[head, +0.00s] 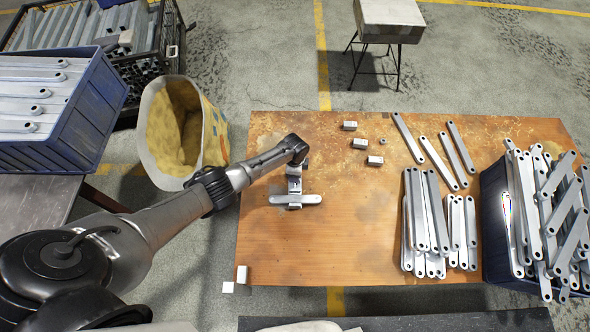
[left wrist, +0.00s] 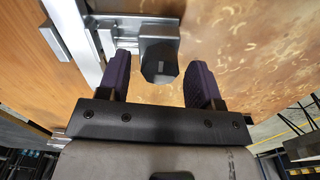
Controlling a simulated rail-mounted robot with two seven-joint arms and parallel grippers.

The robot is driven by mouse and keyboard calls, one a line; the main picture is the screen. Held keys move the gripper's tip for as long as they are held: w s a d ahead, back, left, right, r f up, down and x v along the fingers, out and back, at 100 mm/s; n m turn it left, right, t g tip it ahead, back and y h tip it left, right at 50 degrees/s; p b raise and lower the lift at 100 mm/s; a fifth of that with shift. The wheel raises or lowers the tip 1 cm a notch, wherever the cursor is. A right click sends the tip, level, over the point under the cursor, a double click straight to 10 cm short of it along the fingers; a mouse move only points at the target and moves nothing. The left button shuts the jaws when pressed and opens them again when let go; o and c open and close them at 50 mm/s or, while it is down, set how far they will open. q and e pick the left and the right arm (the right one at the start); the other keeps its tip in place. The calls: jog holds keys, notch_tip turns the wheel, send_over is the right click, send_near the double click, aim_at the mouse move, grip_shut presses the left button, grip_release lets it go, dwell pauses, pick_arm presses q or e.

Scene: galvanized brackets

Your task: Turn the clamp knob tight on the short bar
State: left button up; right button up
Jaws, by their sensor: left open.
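The short bar (head: 310,199) lies crosswise on the rusty worktable, with the clamp (head: 294,184) set across its middle. My right gripper is not in view.
Small metal blocks (head: 360,143) and a nut (head: 382,141) lie behind the clamp. Loose long bars (head: 436,155), a bar stack (head: 424,225) and a full blue crate (head: 492,205) occupy the right. A block (head: 242,274) stands at the front left corner. The middle front is clear.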

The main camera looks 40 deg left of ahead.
pick_arm(q)
jog(key=n+p, duration=0.1)
jog(key=n, duration=0.3)
jog(key=shift+r, duration=0.1)
jog(key=n, duration=0.3)
jog(key=shift+n+p, duration=0.3)
jog(key=shift+p, duration=0.05)
jog(key=n, duration=0.4)
jog(key=shift+n+p, duration=0.3)
jog(key=shift+p, duration=0.05)
jog(key=shift+n, duration=1.2)
jog(key=shift+c, duration=0.4)
jog(key=c, duration=0.8)
jog(key=shift+o, duration=0.2)
